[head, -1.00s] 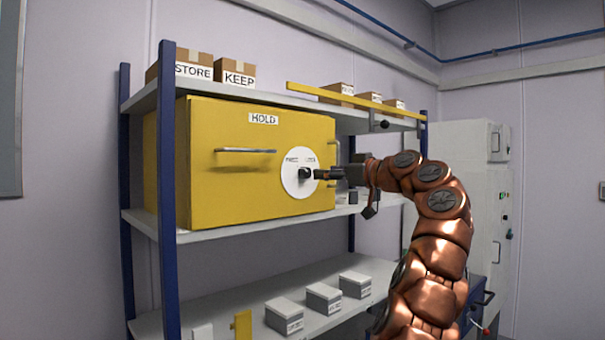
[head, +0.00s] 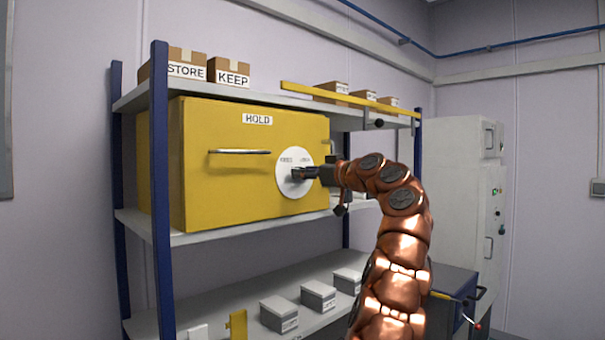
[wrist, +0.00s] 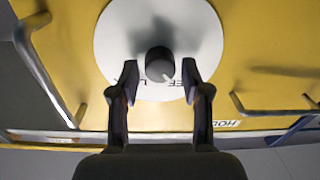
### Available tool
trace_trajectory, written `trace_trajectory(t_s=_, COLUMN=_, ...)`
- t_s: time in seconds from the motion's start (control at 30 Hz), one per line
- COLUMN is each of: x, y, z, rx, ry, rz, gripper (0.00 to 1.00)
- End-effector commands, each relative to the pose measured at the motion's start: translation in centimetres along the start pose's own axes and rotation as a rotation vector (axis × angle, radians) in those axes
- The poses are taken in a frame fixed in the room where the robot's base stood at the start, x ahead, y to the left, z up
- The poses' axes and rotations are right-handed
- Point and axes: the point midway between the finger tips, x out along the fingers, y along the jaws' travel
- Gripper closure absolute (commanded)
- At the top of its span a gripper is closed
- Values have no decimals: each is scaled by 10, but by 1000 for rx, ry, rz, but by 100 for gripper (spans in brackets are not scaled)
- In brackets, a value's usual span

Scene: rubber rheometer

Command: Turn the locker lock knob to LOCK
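The yellow locker (head: 225,185) sits on the middle shelf, with a HOLD label and a bar handle (head: 240,152). Its white dial disc (head: 290,188) also shows in the wrist view (wrist: 115,45). The dark round lock knob (wrist: 160,60) is at the disc's middle, with a pale mark at its lower right, on the side of the partly covered label reading "EE". An "L" shows at the left, by a finger. My gripper (wrist: 158,80) is open, its fingertips to either side of the knob's near edge, with gaps visible. In the head view my gripper (head: 306,173) largely covers the knob.
A yellow bar (head: 345,103) runs along the top shelf's front edge, above my arm. Cardboard boxes (head: 228,72) stand on that shelf. Small grey boxes (head: 318,295) stand on the lower shelf. A white cabinet (head: 455,190) is at the right.

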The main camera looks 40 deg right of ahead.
Motion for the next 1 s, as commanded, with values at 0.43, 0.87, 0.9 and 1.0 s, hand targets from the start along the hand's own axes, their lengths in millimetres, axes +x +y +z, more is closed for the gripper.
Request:
trace_trajectory(t_s=0.43, x=17, y=-48, z=-10, rx=11, ry=28, rz=-54, gripper=100)
trace_trajectory(t_s=0.87, x=2, y=-4, z=-2, rx=106, ry=3, rz=-7, gripper=100)
trace_trajectory(t_s=0.9, x=2, y=-3, z=-2, rx=133, ry=3, rz=-6, gripper=100)
trace_trajectory(t_s=1.0, x=2, y=-2, z=0, rx=213, ry=4, rz=-6, gripper=100)
